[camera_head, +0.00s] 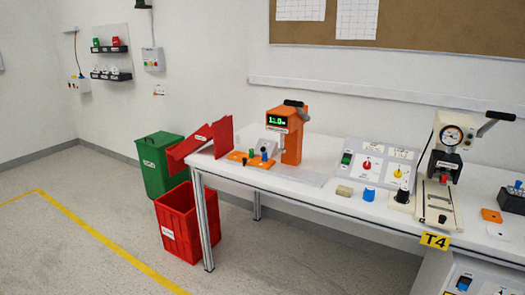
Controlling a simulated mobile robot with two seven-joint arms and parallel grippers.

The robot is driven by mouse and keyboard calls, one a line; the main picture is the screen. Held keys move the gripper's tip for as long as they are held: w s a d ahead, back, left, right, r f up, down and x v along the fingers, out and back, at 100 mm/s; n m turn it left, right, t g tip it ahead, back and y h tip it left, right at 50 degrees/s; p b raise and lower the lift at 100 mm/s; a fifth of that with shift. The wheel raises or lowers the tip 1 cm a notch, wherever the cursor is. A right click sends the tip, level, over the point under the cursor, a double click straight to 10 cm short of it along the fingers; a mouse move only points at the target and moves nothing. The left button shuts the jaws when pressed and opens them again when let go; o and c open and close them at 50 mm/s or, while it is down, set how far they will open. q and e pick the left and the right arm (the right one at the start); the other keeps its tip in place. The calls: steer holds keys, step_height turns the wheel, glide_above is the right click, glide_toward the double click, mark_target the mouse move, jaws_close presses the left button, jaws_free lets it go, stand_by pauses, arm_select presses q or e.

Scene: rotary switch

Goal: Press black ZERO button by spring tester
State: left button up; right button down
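An orange tester (292,148) with a lit green digital display (284,120) and a dark lever on top stands on the white table. The display's digits are small and look like 11.0. A cream press (436,165) with a round dial gauge (452,136) and black lever stands farther right. I cannot read a ZERO label anywhere. Neither of my grippers is in view.
Red (178,228) and green (157,170) bins stand left. The floor in front is clear.

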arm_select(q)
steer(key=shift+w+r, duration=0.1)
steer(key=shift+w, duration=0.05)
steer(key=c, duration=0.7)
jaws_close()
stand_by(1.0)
